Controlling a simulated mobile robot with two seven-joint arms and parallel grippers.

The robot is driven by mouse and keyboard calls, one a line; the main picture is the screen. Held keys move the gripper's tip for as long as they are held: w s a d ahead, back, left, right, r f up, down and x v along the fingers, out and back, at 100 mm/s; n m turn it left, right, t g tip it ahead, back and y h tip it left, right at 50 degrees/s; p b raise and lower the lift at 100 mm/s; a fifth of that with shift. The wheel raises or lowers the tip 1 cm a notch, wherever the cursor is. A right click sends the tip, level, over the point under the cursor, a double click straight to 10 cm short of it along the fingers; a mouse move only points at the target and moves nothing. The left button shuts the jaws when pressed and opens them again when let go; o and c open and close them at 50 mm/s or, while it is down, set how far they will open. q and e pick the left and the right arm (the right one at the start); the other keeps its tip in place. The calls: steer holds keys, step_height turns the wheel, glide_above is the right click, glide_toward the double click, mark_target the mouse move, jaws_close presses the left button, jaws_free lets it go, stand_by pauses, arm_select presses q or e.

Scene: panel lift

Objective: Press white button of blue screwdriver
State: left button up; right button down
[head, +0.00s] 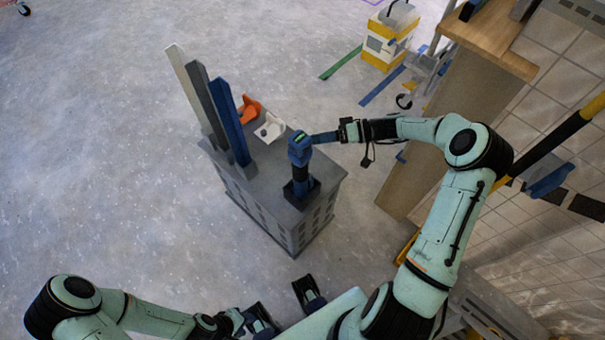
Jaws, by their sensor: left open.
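The blue screwdriver (299,152) stands upright in a dark holder (314,192) on top of a grey cabinet (262,203). A small green patch shows on its top; I cannot make out a white button. My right gripper (323,137) reaches in from the right, its tip level with the screwdriver's head. It looks close to or touching the head; I cannot tell which, nor whether its jaws are shut. My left gripper (284,304) is open and empty at the bottom, well in front of the cabinet.
Tall grey and blue bars (230,120) stand at the cabinet's left back. An orange piece (249,108) and a white piece (269,128) stand beside them. A wooden bench (440,130) is close on the right. A yellow and white box (388,38) stands behind. The floor at left is clear.

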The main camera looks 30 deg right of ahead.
stand_by(0.4)
steer(key=shift+s+a, duration=0.15)
steer(key=shift+a, duration=0.4)
stand_by(0.5)
steer(key=shift+d+b, duration=0.35)
steer(key=shift+d, duration=0.2)
steer(key=shift+w, duration=0.2)
steer(key=w+d+b, duration=0.1)
steer(key=d, duration=0.4)
steer(key=shift+w+d, duration=0.3)
steer(key=shift+d, duration=0.1)
